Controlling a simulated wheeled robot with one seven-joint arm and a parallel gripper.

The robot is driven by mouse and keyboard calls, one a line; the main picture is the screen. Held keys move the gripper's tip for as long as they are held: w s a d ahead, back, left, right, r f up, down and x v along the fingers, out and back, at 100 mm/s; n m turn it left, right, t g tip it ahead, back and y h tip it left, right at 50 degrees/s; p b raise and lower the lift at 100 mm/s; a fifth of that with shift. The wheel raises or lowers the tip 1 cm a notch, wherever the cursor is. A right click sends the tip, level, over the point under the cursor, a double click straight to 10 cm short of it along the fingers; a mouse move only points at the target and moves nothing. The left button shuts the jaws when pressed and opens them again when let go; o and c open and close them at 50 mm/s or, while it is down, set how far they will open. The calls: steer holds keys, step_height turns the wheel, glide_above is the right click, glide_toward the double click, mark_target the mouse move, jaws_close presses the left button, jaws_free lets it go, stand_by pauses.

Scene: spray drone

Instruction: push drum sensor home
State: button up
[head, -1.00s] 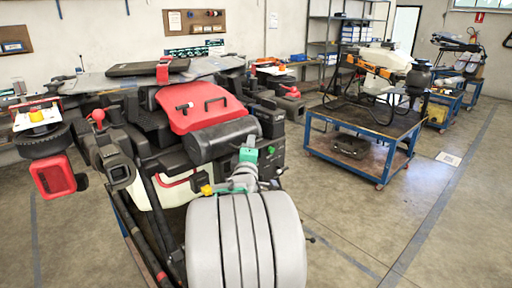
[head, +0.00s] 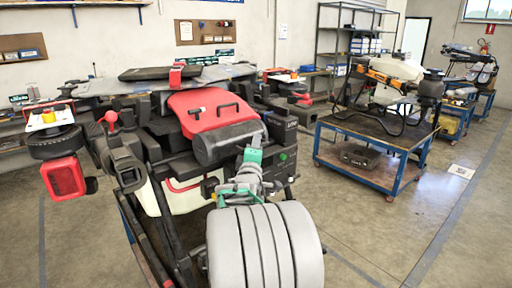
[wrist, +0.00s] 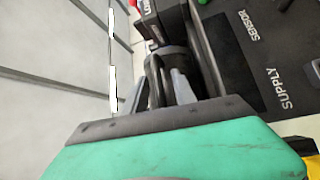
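In the wrist view, a black panel (wrist: 245,50) on the right carries the white words SENSOR and SUPPLY. The green and dark housing of my wrist fills the bottom. Beyond it, my gripper (wrist: 165,88) shows grey finger parts around a dark curved piece, beside a dark rounded part (wrist: 175,58). I cannot tell whether the fingers hold it, or whether it is the drum sensor. In the head view, my green and grey wrist (head: 246,176) is at the front of the spray drone (head: 208,108), beside a black box (head: 283,158) with a green light. My arm hides the fingertips there.
A blue cart (head: 375,187) with another drone (head: 385,85) stands to the right, a black case (head: 360,156) on its lower shelf. Black tubes and a red-framed part (head: 62,178) stick out at the drone's left.

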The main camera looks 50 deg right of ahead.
steer(key=b+v, duration=0.2)
steer(key=v, duration=0.5)
steer(key=shift+s+a+b, duration=0.25)
steer(key=shift+a+b, duration=0.05)
steer(key=shift+b, duration=0.05)
